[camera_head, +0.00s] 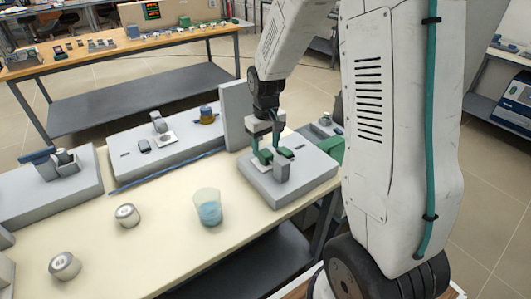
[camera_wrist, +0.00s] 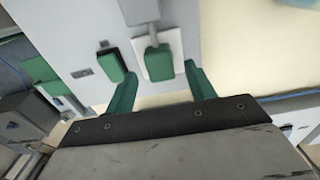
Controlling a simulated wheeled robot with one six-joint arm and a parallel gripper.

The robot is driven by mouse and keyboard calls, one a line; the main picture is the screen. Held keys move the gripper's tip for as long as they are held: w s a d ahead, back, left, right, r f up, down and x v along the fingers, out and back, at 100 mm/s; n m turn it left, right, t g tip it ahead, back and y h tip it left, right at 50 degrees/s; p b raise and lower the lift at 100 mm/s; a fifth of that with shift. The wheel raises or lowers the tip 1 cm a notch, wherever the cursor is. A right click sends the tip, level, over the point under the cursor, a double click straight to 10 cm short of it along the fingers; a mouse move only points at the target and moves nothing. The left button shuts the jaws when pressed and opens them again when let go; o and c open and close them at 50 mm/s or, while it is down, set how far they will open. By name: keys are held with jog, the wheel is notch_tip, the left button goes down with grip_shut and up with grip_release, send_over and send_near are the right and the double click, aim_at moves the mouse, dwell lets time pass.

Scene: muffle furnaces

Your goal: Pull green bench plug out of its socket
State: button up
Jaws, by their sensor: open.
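The green bench plug (camera_wrist: 158,62) sits in a white square socket plate (camera_wrist: 172,44) on a grey bench unit (camera_wrist: 80,40), with a grey piece running up from it. No firm contact is visible. In the head view my gripper (camera_head: 266,155) hangs low over the unit. A dark green rocker switch (camera_wrist: 111,65) is left of the plug.
A beaker of blue liquid (camera_head: 207,208) and two small round jars (camera_head: 127,215) stand on the cream bench. Other grey units (camera_head: 165,150) with plugs line its back. An upright grey panel (camera_head: 235,115) is close behind my gripper.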

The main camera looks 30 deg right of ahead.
aim_at(266, 152)
jog(key=shift+f, duration=1.7)
grip_shut()
jog(key=shift+r, duration=2)
grip_release()
jog(key=shift+r, duration=0.15)
notch_tip(266, 152, up, 8)
jog(key=shift+f, duration=0.2)
jog(key=shift+s, duration=0.1)
